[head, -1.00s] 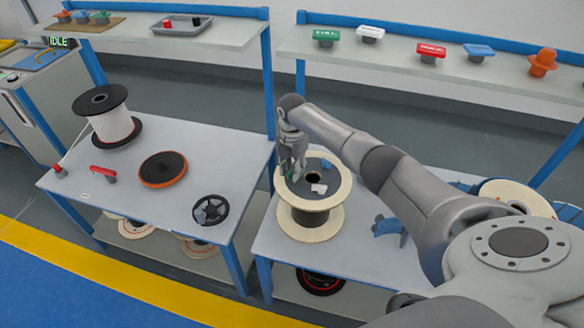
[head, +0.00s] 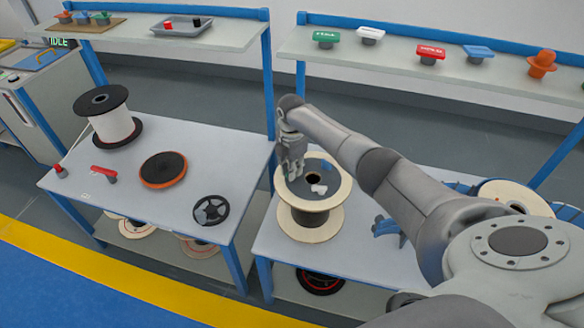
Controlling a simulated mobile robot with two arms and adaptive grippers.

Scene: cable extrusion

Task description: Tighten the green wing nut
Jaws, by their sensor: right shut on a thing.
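A cable spool (head: 343,192) with pale wooden rims and a dark top face stands on the right-hand table. On its top face, around a dark centre hole, I see a blue wing nut (head: 327,167) and a white wing nut (head: 319,189). My right gripper (head: 291,176) points down over the left part of this face. It is shut at the spot where the green wing nut was seen a second ago, and its fingers hide that nut now. My left gripper is not in view.
The left table (head: 225,163) holds a white-wound spool (head: 116,118), an orange-black disc (head: 163,169), a black handwheel (head: 211,211) and a red-handled part (head: 103,172). A blue part (head: 387,226) lies right of the spool. Shelves behind carry coloured knobs, including a green one (head: 326,38).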

